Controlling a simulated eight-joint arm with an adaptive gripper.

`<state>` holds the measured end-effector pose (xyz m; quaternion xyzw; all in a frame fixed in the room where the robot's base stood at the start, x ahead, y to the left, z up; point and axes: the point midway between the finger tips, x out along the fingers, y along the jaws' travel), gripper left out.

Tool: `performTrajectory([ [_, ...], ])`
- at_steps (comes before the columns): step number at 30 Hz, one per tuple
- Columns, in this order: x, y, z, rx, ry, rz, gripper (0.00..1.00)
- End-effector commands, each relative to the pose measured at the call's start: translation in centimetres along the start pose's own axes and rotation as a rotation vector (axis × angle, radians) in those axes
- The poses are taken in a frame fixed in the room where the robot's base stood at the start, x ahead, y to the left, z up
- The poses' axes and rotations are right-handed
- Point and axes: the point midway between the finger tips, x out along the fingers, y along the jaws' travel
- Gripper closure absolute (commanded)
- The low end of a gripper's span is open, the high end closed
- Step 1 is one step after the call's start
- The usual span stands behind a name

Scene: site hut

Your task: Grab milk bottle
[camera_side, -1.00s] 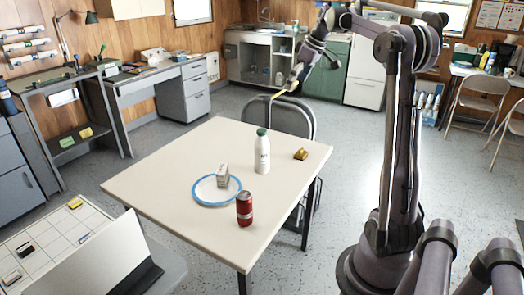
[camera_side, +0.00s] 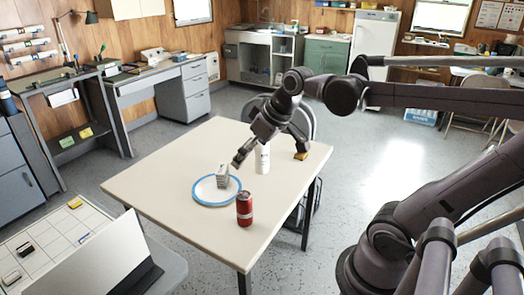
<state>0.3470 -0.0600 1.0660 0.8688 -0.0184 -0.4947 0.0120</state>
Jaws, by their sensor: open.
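A white milk bottle (camera_side: 262,160) stands upright on the cream table (camera_side: 152,180). My gripper (camera_side: 270,149) is open and hangs over the table at the bottle. Its fingers are spread, one to the left of the bottle and one to the right in the picture. The bottle's green cap and upper part are hidden behind my gripper. I cannot tell whether the fingers touch the bottle or how they line up with it in depth.
A red can (camera_side: 244,209) stands in front of the bottle. A blue-rimmed plate (camera_side: 206,200) to the left bears a small grey-white carton (camera_side: 223,176). A small yellow-brown block (camera_side: 301,155) lies right of the bottle. A chair (camera_side: 309,120) stands behind the table.

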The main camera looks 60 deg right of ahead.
Motion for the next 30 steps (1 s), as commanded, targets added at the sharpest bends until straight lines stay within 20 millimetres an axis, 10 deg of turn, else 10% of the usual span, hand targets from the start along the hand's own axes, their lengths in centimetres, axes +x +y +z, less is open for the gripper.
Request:
performTrajectory([
  [10, 2.0, -5.9, 6.3, 0.001, 0.081, -0.041, 0.00],
  [14, 2.2, -6.1, 6.6, 0.005, 0.087, -0.044, 0.00],
  [17, 2.1, -6.1, 6.6, 0.005, 0.087, -0.044, 0.19],
  [30, 2.0, -5.7, 5.8, 0.027, 0.076, -0.036, 0.19],
])
